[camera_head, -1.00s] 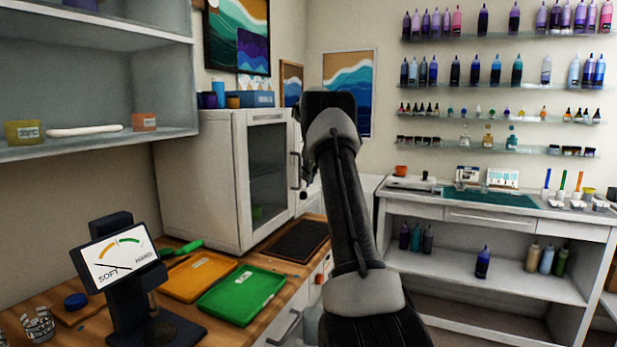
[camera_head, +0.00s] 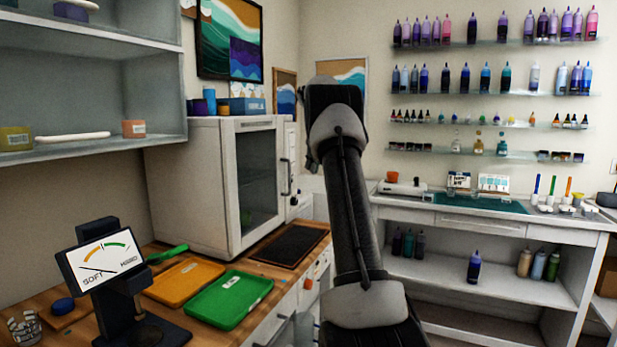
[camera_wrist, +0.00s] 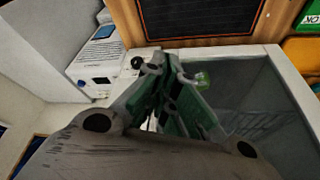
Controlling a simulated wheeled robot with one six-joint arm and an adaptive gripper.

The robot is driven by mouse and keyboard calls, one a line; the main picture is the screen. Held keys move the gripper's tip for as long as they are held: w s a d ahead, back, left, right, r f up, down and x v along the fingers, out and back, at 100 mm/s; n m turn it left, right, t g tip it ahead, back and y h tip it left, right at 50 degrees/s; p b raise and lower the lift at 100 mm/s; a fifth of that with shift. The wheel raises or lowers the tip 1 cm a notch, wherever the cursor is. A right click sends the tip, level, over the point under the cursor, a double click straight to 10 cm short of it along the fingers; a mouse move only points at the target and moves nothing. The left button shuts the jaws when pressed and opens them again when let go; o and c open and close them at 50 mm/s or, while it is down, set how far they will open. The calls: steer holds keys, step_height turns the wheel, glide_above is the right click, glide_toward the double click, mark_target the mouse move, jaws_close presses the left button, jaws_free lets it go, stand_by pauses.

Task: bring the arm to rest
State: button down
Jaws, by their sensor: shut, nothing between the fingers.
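My arm (camera_head: 350,215) rises through the middle of the head view, bent at a joint near the top. My gripper is hidden behind it there. In the wrist view my gripper (camera_wrist: 165,64) is shut and empty, its fingers close together. It is seen against the glass-doored white cabinet (camera_wrist: 275,60), with no contact that I can make out. That cabinet also stands left of my arm in the head view (camera_head: 190,190).
A dark mat (camera_head: 290,245), a green tray (camera_head: 230,298), an orange tray (camera_head: 185,280) and a soft/hard gauge (camera_head: 100,260) sit on the wooden bench. Shelves (camera_head: 120,140) hang above it. A white counter (camera_head: 455,217) stands at right, below wall shelves of bottles.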

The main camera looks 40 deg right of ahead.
steer(key=shift+v, duration=1.15)
steer(key=shift+d, duration=0.15)
